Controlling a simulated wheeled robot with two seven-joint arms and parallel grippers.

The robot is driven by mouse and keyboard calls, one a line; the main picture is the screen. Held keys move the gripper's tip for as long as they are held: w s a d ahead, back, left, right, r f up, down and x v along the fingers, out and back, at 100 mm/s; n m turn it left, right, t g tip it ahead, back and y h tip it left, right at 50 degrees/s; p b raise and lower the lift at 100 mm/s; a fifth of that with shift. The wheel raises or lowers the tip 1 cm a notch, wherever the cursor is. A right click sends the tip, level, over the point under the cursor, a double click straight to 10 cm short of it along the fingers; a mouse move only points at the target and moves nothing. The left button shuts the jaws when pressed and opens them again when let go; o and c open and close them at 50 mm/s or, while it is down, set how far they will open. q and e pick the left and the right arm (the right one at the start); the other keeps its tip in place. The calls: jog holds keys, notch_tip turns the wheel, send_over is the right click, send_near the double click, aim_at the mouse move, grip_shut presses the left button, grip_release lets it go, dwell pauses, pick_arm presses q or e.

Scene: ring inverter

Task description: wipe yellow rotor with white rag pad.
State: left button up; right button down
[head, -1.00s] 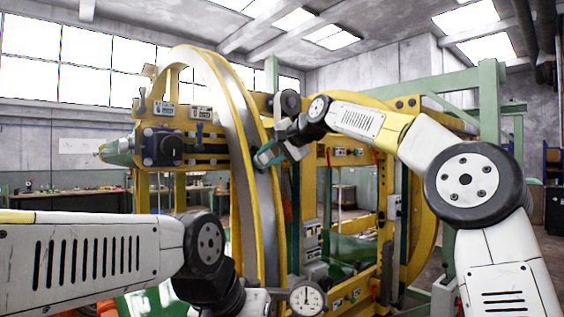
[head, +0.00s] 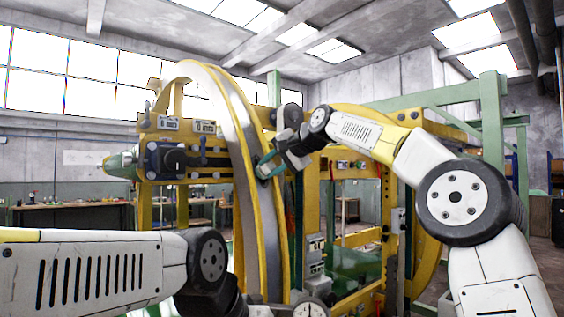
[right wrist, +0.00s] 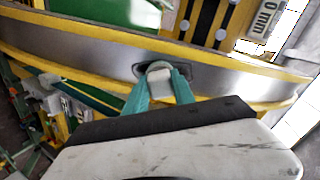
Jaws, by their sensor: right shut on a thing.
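The yellow rotor (head: 247,130) is a large ring with yellow edges and a grey metal band, standing upright in the middle of the head view. My right gripper (head: 266,165) reaches in from the right to the band. In the right wrist view, its green fingers (right wrist: 160,88) are shut on the white rag pad (right wrist: 159,68), which lies at the grey band (right wrist: 105,55). A dark smudge (right wrist: 197,74) on the band surrounds the pad. I cannot tell how firmly the pad touches.
A yellow frame with a dark-fronted unit (head: 165,160) stands left of the ring. Green posts (head: 493,130) stand at the right. A workbench (head: 70,208) runs along the back wall.

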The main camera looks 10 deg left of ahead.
jog(key=shift+s+d+f, duration=0.3)
jog(key=shift+d+f, duration=0.1)
jog(key=shift+f, duration=0.95)
jog(key=shift+s+d+f, duration=0.25)
jog(key=shift+d+f, duration=0.1)
jog(key=shift+f, duration=1)
jog(key=shift+s+d+f, duration=0.3)
jog(key=shift+d+f, duration=0.1)
jog(key=shift+f, duration=0.95)
jog(key=shift+s+a+f, duration=0.1)
jog(key=shift+s+a, duration=0.05)
jog(key=shift+a, duration=0.05)
jog(key=shift+w+a+r, duration=0.35)
jog(key=shift+a+r, duration=0.15)
jog(key=shift+r, duration=1.15)
jog(key=shift+w+a+r, duration=0.4)
jog(key=shift+a+r, duration=0.15)
jog(key=shift+r, duration=1.05)
jog(key=shift+w+a+r, duration=0.35)
jog(key=shift+a+r, duration=0.15)
jog(key=shift+r, duration=1.55)
